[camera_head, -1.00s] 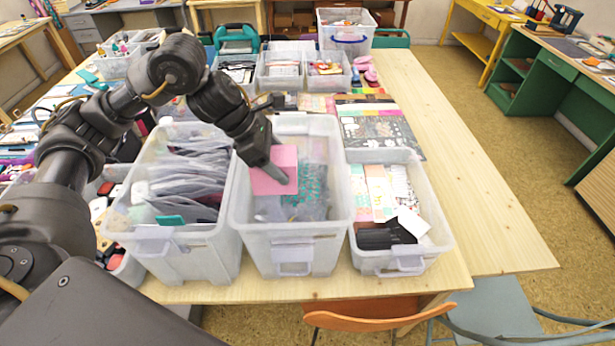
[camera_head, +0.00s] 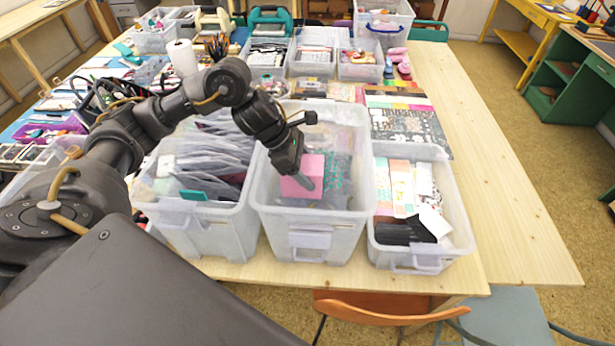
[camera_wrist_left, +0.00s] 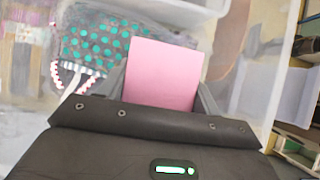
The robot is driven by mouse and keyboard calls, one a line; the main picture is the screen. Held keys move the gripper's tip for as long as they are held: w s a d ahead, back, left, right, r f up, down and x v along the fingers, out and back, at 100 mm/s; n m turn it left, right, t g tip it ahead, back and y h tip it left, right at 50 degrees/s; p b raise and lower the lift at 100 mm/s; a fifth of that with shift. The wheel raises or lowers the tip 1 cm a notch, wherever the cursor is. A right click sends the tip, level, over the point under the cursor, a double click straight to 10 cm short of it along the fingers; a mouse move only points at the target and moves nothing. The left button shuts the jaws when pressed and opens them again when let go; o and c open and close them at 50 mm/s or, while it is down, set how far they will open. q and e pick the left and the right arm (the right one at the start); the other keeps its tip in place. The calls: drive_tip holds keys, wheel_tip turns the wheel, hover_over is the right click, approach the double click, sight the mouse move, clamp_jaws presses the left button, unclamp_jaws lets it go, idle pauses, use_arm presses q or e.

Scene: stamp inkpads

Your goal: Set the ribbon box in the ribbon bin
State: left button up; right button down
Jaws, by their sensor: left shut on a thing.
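The pink ribbon box (camera_head: 303,172) is held in my left gripper (camera_head: 305,183), over the middle clear plastic bin (camera_head: 310,215). My left gripper is shut on the box. In the left wrist view the pink box (camera_wrist_left: 163,73) sits between the two fingers of the gripper (camera_wrist_left: 160,85). Below it in that bin lies a teal-dotted fabric item (camera_wrist_left: 95,42). I cannot tell whether the box touches the contents. None of the bins shows a readable label. My right gripper is not in view.
A clear bin of grey packets (camera_head: 215,225) stands to the left. A lower clear bin of paper and cards (camera_head: 385,245) stands to the right. Patterned papers (camera_head: 410,128) lie behind. The table's right side (camera_head: 500,190) is bare wood. An orange chair (camera_head: 385,312) stands in front.

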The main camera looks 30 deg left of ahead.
use_arm(q)
wheel_tip(320, 180, down, 3)
drive_tip(key=shift+f+p, duration=0.2)
drive_tip(key=shift+p, duration=0.15)
drive_tip(key=shift+a, duration=0.1)
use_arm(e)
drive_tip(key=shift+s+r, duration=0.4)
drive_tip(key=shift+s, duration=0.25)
use_arm(q)
drive_tip(key=shift+f, duration=0.15)
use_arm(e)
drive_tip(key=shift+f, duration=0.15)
use_arm(q)
drive_tip(key=o, duration=1.2)
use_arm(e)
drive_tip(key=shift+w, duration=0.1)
use_arm(q)
drive_tip(key=shift+r, duration=0.2)
drive_tip(key=b+v, duration=0.2)
drive_tip(key=v, duration=0.8)
drive_tip(key=shift+a+r, duration=0.1)
drive_tip(key=shift+r, duration=0.05)
drive_tip(key=shift+s+a+r, duration=0.25)
drive_tip(key=shift+a+r, duration=0.05)
drive_tip(key=shift+r, duration=0.3)
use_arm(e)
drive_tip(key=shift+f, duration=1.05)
